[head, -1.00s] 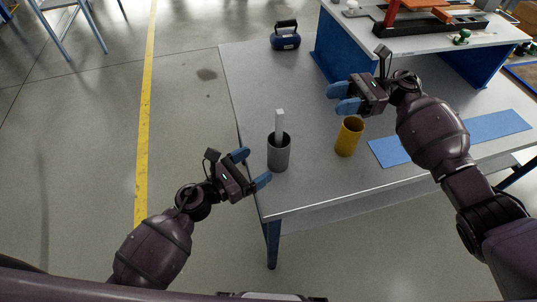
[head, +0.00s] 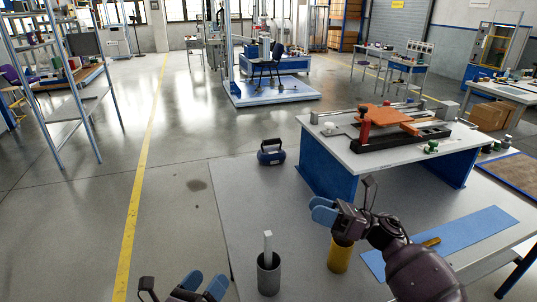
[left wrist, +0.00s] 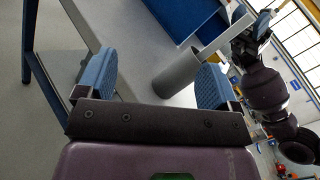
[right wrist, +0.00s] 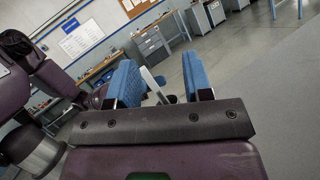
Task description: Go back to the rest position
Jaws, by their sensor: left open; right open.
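My left gripper (head: 203,286) is low at the bottom of the head view, left of the table edge. It is open and empty; its two blue fingers show apart in the left wrist view (left wrist: 152,82). My right gripper (head: 322,210) is above the table, beside and over the yellow cup; it is open, with blue fingers apart in the right wrist view (right wrist: 160,85). The grey cup (head: 269,276) stands on the table with a white bar (head: 267,243) upright in it. The grey cup also shows beyond the left fingers (left wrist: 178,73). The yellow cup (head: 340,257) is partly hidden by my right gripper.
Open floor with a yellow line (head: 135,205) lies left. A chair (head: 268,65) stands on a far platform.

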